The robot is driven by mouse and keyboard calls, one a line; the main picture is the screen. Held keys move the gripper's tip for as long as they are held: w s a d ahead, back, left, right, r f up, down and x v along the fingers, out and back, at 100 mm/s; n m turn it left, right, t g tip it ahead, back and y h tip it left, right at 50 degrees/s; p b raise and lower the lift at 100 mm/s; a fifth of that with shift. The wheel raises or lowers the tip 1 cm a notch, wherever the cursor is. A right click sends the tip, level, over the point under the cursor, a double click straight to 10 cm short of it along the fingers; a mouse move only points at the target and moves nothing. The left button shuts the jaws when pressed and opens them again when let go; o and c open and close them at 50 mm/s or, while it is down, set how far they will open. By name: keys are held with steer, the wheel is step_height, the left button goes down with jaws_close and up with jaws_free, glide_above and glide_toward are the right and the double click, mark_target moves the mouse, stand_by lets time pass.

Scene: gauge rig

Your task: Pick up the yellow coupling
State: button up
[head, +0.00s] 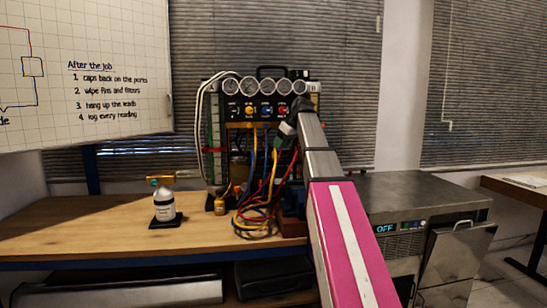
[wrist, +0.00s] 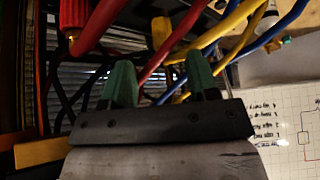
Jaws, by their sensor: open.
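The yellow coupling (wrist: 161,32) shows in the wrist view as a yellow block-like end at the top middle, among hoses. In the picture it lies beyond and between the two green fingertips of my gripper (wrist: 161,82). The jaws are open, with nothing seen between them. I cannot tell how far the coupling is from the tips. In the head view my gripper (head: 283,140) is in front of the gauge rig, below its panel, partly hidden by my arm. The coupling cannot be made out for certain there.
The gauge rig (head: 234,87) stands on the wooden bench (head: 100,232). Red, blue and yellow hoses (head: 256,205) hang below its panel, close around my gripper. A red coupling (wrist: 73,14) is at upper left in the wrist view.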

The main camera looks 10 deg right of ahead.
mark_target(275, 152)
steer(key=x, duration=0.6)
steer(key=shift+a+f, duration=0.1)
steer(key=shift+a, duration=0.2)
steer(key=c, duration=1)
